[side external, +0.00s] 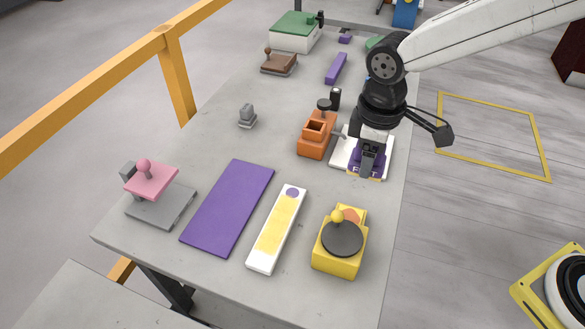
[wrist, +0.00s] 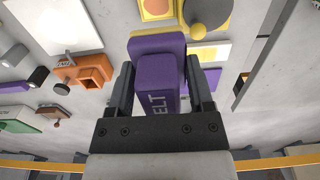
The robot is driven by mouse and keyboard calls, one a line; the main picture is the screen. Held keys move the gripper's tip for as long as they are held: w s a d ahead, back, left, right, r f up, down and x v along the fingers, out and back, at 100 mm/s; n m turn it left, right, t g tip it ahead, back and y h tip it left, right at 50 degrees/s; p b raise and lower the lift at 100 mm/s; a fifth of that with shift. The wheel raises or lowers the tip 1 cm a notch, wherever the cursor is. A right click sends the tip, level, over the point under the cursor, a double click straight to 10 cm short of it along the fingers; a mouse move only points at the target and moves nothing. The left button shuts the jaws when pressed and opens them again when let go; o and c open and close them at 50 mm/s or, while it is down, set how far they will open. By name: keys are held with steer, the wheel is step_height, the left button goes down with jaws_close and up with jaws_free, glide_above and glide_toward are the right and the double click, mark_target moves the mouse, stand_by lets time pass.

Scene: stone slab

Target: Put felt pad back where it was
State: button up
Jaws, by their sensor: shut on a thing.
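The felt pad (wrist: 157,85) is a purple block with the letters "ELT" readable on its near face in the wrist view. My gripper (wrist: 163,88) is shut on it, one finger on each side. A wider purple part (wrist: 157,43) shows just beyond it; I cannot tell if it is one piece with the block. Purple (side external: 381,162) shows beside the fingers there. Whether the pad touches the tray is hidden.
An orange holder (side external: 314,140) stands close left of my gripper. A yellow box with a dark disc (side external: 342,239) stands nearer the front. A purple mat (side external: 230,207), a white-and-yellow strip (side external: 277,229) and a pink-topped stamp (side external: 152,180) lie to the left. The slab's right edge is near.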

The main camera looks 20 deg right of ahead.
steer(key=s+d, duration=0.5)
steer(key=d, duration=0.4)
step_height(320, 180, down, 6)
steer(key=shift+s+d, duration=0.35)
steer(key=shift+w, duration=0.15)
steer(key=w+a+f, duration=0.1)
steer(key=w+f, duration=0.1)
steer(key=w, duration=0.2)
steer(key=w+f, duration=0.3)
steer(key=w, duration=0.1)
steer(key=w+a+f, duration=0.1)
steer(key=w+f, duration=0.2)
steer(key=w, duration=0.1)
steer(key=shift+a+f, duration=0.2)
steer(key=shift+a, duration=0.1)
steer(key=shift+w+a+f, duration=0.1)
steer(key=shift+w+f, duration=0.35)
